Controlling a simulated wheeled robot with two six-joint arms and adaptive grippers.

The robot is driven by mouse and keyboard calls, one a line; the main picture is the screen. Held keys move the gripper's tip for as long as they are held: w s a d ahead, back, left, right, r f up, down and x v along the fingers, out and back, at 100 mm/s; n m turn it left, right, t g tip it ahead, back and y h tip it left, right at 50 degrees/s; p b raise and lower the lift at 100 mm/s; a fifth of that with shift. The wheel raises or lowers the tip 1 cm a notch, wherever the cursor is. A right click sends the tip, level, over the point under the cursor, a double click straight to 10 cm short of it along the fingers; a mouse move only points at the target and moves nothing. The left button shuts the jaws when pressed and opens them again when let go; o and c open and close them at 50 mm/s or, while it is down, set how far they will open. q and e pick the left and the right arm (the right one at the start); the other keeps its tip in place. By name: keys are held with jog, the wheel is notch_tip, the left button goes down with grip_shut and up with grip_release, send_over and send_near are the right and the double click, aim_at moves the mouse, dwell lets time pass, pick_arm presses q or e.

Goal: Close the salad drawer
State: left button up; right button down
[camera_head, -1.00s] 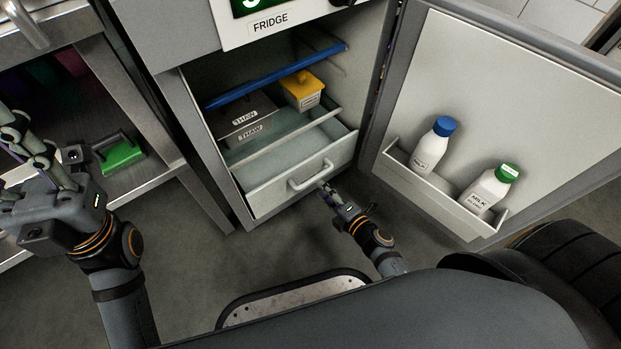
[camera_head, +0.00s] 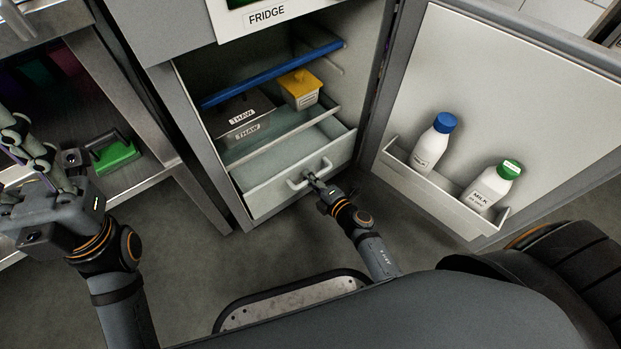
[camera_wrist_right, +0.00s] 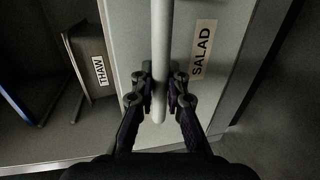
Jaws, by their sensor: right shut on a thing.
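The salad drawer (camera_head: 267,190) is a pale drawer at the bottom of the open fridge, pulled out so that its inside shows from above. Its handle (camera_head: 296,184) is a light bar on the front. In the right wrist view the handle (camera_wrist_right: 161,50) runs between the fingers, and a SALAD label (camera_wrist_right: 203,48) shows on the drawer front (camera_wrist_right: 135,30). My right gripper (camera_head: 315,181) is shut on the handle; it also shows in the wrist view (camera_wrist_right: 160,95). My left gripper (camera_head: 45,165) is raised at the left, away from the fridge; its fingertips are not clear.
The fridge door (camera_head: 500,95) stands open at the right, with a blue-capped bottle (camera_head: 430,150) and a green-capped milk bottle (camera_head: 488,188) in its rack. A green object (camera_head: 117,155) lies on the left shelf.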

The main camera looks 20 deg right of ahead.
dwell(0.6)
jog(key=shift+w, duration=0.3)
jog(key=r+x, duration=0.2)
jog(key=x, duration=0.8)
jog(key=shift+w, duration=0.35)
jog(key=c, duration=1.5)
grip_release()
jog(key=shift+a, duration=0.1)
jog(key=shift+s, duration=0.15)
jog(key=v, duration=1.2)
